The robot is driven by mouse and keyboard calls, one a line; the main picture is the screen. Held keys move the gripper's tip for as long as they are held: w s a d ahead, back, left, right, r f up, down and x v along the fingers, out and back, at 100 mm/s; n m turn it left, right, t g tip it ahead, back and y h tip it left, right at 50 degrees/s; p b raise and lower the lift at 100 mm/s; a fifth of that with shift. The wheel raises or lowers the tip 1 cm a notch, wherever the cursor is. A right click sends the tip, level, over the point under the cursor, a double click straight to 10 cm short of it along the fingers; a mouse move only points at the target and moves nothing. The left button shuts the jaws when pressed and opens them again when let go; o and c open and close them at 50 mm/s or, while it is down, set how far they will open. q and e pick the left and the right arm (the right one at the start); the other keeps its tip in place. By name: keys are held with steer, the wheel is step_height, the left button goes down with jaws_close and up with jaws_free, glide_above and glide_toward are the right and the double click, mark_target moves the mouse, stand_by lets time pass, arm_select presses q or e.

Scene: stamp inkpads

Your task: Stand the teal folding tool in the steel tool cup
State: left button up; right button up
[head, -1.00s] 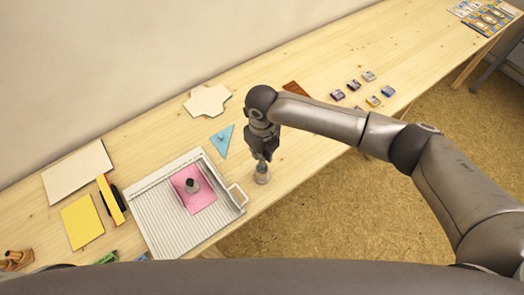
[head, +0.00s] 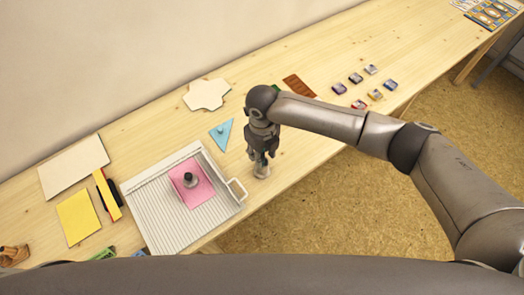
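My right gripper (head: 261,157) points down over the front part of the table. Its fingers are apart. A small grey, round object (head: 261,172) stands right below the fingertips near the table's front edge; it looks like the steel tool cup, but the gripper hides part of it. I cannot make out the teal folding tool in or under the gripper. A small blue-teal bit (head: 138,252) shows at the lower edge, mostly hidden, and I cannot tell what it is. My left gripper is not in view.
A ridged white tray (head: 150,222) with a pink sheet (head: 199,197) and a dark stamp (head: 190,180) lies left of the gripper. A blue triangle (head: 216,141) lies behind. Several small inkpads (head: 356,77) sit at right. The table's middle right is clear.

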step_height(320, 180, up, 12)
stand_by(0.7)
stand_by(0.8)
